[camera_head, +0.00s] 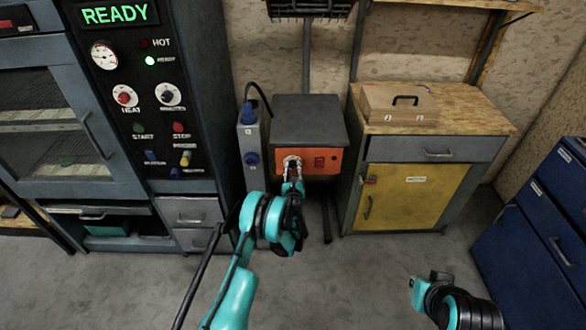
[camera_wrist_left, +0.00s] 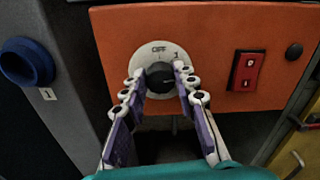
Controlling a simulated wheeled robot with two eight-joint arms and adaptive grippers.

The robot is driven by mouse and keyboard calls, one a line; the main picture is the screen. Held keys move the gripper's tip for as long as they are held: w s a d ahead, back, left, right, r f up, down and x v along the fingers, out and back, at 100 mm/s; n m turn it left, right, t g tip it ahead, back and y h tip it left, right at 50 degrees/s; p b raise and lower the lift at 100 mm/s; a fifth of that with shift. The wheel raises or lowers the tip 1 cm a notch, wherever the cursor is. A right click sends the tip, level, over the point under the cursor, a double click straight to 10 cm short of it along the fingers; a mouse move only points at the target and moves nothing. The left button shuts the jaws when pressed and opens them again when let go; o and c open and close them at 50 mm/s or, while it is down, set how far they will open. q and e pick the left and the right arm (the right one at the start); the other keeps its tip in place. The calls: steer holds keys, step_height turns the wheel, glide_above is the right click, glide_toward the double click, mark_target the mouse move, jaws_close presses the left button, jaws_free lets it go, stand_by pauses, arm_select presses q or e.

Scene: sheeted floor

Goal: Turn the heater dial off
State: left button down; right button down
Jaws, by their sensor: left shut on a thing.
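The heater dial is a black knob (camera_wrist_left: 159,78) on a round white plate (camera_wrist_left: 150,56) marked OFF at the top and 1 at the upper right. It sits on the orange front panel (camera_wrist_left: 213,30) of a grey heater box (camera_head: 308,118). My left gripper (camera_wrist_left: 161,84) is shut on the knob, one finger on each side. In the head view the left gripper (camera_head: 292,168) covers most of the dial. I cannot tell exactly where the knob points. My right gripper (camera_head: 427,282) is low at the right, away from the heater; its jaws are unclear.
A red rocker switch (camera_wrist_left: 246,70) is right of the dial. A yellow-doored cabinet (camera_head: 415,195) stands to the right. The floor in front is clear.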

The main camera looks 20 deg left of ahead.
arm_select(q)
steer(key=shift+n, duration=0.4)
steer(key=n, duration=0.2)
steer(key=shift+a+n, duration=0.1)
steer(key=shift+n, duration=0.3)
steer(key=n, duration=0.4)
steer(key=shift+n, duration=0.3)
steer(key=n, duration=0.4)
steer(key=shift+f, duration=0.1)
steer(key=shift+n, duration=1.8)
steer(key=c, duration=1.2)
jaws_free()
steer(key=shift+a, duration=0.1)
